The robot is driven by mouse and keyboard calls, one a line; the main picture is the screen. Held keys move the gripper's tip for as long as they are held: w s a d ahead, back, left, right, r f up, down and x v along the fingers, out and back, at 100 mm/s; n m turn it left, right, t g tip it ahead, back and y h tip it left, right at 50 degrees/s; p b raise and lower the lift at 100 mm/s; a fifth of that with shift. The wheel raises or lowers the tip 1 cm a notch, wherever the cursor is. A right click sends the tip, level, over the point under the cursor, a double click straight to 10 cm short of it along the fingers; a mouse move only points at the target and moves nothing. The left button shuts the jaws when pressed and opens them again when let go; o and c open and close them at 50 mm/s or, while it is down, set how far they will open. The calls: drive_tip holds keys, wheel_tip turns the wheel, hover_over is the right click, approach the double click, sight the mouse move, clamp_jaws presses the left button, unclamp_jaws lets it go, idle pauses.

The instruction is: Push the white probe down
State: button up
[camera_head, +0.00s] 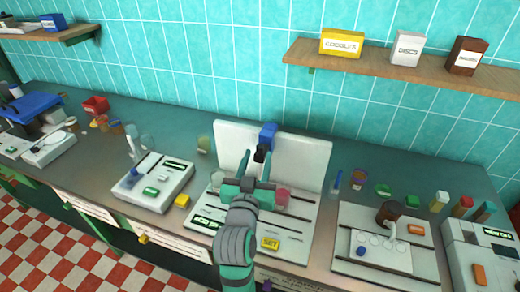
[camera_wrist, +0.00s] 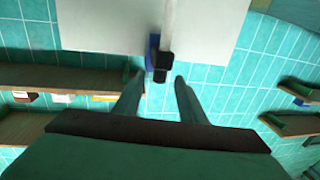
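A white probe (camera_wrist: 168,25) shows in the wrist view as a pale rod running up the picture from a black holder (camera_wrist: 163,62) on a blue mount (camera_wrist: 152,50). In the head view the blue mount (camera_head: 267,136) sits at the top of a white upright panel (camera_head: 312,163), with the black holder (camera_head: 260,153) below it. My gripper (camera_head: 254,170) is in front of the panel. Its fingers (camera_wrist: 160,82) are apart, on either side of the holder's end in the wrist view. I cannot tell whether they touch it. My gripper and arm hide the probe's lower part in the head view.
White devices stand left (camera_head: 153,181) and right (camera_head: 385,240) on the counter. A wooden shelf (camera_head: 390,70) with boxes hangs on the tiled wall.

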sight(259, 152)
drive_tip(key=shift+w+d, duration=0.2)
drive_tip(key=shift+w, duration=0.95)
drive_tip(key=shift+w+d, duration=0.15)
drive_tip(key=shift+w, duration=1)
